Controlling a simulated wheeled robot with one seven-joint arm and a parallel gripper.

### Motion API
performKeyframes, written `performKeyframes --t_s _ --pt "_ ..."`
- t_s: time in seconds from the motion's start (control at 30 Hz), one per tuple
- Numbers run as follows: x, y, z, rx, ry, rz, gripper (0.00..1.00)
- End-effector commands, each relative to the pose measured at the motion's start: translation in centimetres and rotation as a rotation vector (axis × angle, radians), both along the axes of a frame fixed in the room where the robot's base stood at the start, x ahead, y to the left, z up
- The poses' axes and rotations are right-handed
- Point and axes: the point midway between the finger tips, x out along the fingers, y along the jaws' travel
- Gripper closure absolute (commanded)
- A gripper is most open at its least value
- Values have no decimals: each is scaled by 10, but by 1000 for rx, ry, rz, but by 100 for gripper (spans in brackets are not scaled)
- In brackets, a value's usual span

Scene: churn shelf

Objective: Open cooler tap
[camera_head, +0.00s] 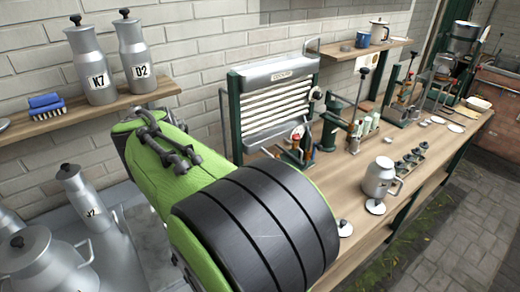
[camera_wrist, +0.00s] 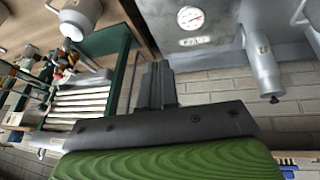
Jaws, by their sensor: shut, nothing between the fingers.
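The cooler (camera_head: 277,103) is a green-framed panel of pale horizontal tubes with metal troughs above and below, standing at the near end of the wooden bench. It also shows at the left of the wrist view (camera_wrist: 85,108). Small brass and red fittings (camera_head: 299,140) are at its lower right; I cannot make out which is the tap or how its handle is set. In the wrist view my gripper (camera_wrist: 156,82) is shut and empty, to the right of the cooler and apart from it. In the head view my green arm hides the gripper.
A metal jug (camera_head: 380,178) and small cups stand on the bench (camera_head: 440,150). Labelled churns (camera_head: 88,65) and a blue brush (camera_head: 45,105) sit on the left wall shelf (camera_head: 80,115). A round gauge (camera_wrist: 190,18) shows on a metal tank in the wrist view.

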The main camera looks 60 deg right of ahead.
Motion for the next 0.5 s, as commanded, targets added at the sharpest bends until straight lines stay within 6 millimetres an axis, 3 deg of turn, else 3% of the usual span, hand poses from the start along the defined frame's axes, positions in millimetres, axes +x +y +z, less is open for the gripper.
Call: performKeyframes --t_s 0.17,0.3,0.4,0.5 --pt "11 -85 3 -59 72 -224 100" --pt "0 -165 -9 -125 153 -431 100" --pt "-11 -198 -18 -159 191 -520 100" --pt "-16 -210 -23 -173 206 -552 100"
